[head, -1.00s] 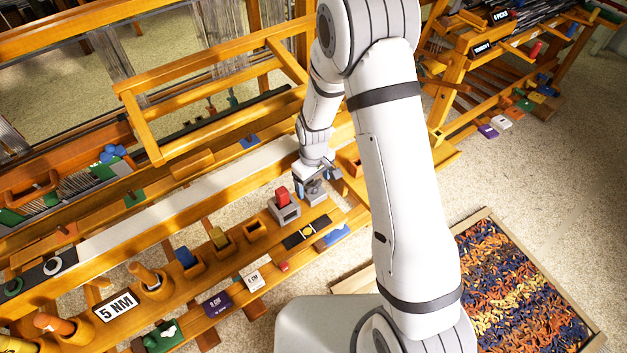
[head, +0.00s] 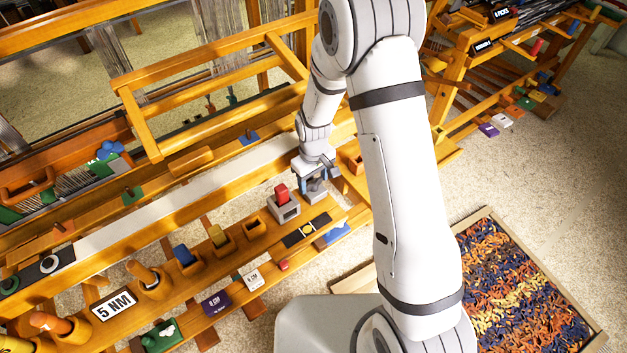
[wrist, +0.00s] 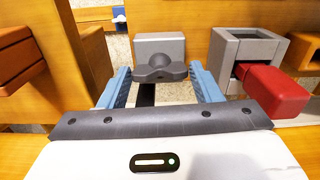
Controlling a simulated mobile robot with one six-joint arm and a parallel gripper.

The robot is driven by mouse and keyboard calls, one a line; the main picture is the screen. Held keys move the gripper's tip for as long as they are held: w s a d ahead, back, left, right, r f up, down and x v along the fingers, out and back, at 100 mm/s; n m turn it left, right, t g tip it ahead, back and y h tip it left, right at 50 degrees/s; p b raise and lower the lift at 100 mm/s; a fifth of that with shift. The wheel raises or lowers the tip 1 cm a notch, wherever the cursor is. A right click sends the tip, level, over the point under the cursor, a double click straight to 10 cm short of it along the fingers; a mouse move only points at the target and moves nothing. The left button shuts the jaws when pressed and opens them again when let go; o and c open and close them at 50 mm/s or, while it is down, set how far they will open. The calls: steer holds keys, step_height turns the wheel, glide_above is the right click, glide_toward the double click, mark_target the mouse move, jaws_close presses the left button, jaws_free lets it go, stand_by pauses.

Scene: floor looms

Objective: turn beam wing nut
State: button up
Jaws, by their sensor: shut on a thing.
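The wing nut (wrist: 160,70) is dark grey with two rounded wings. It sits in front of a light grey block (wrist: 158,45) on the wooden beam (head: 235,245). My gripper (wrist: 162,80) has its blue fingers on either side of the wing nut, shut on its wings. In the head view my gripper (head: 314,184) is low over the beam's right part, and the wing nut is too small and covered there to make out.
A grey block (head: 287,211) with a red piece (head: 282,192) stands just left of my gripper; in the wrist view the red piece (wrist: 275,92) juts out at the right. Wooden cups with coloured pegs line the beam. A bin of coloured yarn pieces (head: 520,290) lies on the floor.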

mark_target(314, 181)
steer(key=shift+m, duration=0.4)
steer(key=o, duration=1)
steer(key=shift+r+b, duration=0.35)
steer(key=shift+r, duration=3.55)
